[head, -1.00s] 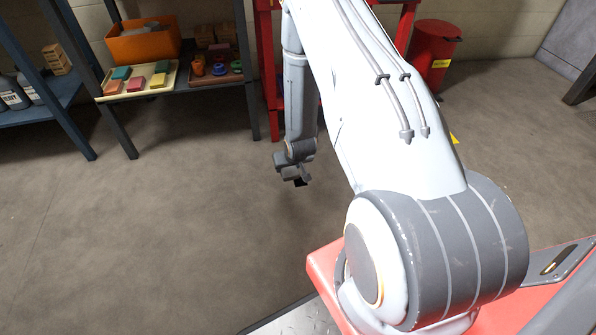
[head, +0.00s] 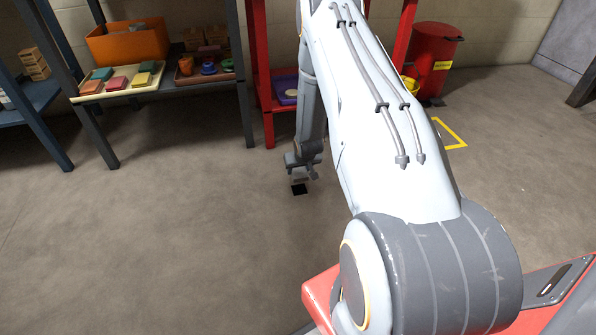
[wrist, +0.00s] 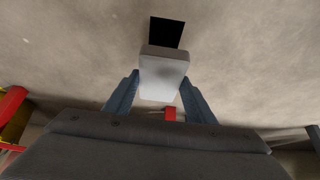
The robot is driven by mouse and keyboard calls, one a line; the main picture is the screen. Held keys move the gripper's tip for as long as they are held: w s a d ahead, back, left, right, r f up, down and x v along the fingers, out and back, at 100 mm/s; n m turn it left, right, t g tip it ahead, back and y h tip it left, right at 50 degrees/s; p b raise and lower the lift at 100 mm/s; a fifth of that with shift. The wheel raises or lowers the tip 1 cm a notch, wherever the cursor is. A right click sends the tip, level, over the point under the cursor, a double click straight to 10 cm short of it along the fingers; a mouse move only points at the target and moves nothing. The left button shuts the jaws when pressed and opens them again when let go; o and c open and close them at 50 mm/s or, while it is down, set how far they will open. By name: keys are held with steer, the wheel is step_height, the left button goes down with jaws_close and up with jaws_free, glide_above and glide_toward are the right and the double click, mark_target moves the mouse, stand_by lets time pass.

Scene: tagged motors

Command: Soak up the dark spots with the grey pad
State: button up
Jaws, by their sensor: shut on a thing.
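My gripper (head: 302,172) hangs low over the floor in the head view. The wrist view shows its two blue-grey fingers (wrist: 161,82) shut on the grey pad (wrist: 163,66), a light block with a faint darker patch on its face. One dark spot, a black square (wrist: 166,32), lies on the floor just beyond the pad's edge in the wrist view. The black square also shows in the head view (head: 299,189), just below my gripper. I cannot tell whether the pad touches the floor. No other dark spot is seen clearly.
Shelves at the back left hold an orange bin (head: 127,42), a tray of coloured blocks (head: 118,82) and small parts. A red rack (head: 262,75) stands behind my arm. A red can (head: 433,55) and a yellow floor marking (head: 455,135) are at the right. The left floor is clear.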

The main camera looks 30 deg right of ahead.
steer(key=b, duration=0.4)
glide_above(298, 188)
steer(key=shift+d+f, duration=0.1)
steer(key=shift+f, duration=2.75)
steer(key=shift+f+b, duration=0.6)
steer(key=shift+f, duration=0.35)
steer(key=shift+s, duration=0.15)
steer(key=shift+s+a+r+p, duration=0.1)
steer(key=shift+s+a+p, duration=0.15)
steer(key=shift+s+p, duration=0.6)
steer(key=shift+s+a+r+p, duration=0.1)
steer(key=shift+s+a+p, duration=0.15)
steer(key=shift+s+p, duration=0.55)
steer(key=shift+s, duration=0.2)
steer(key=shift+f, duration=0.25)
steer(key=shift+w+d+f+b, duration=0.1)
steer(key=shift+w+d+b, duration=0.15)
steer(key=shift+w, duration=0.45)
steer(key=shift+w+d+r+b, duration=0.1)
steer(key=shift+w+b, duration=0.25)
steer(key=shift+w, duration=0.3)
steer(key=shift+w+d+f+b, duration=0.1)
steer(key=shift+w+d+b, duration=0.15)
steer(key=shift+w, duration=0.45)
steer(key=shift+a+r, duration=0.1)
steer(key=shift+r, duration=0.1)
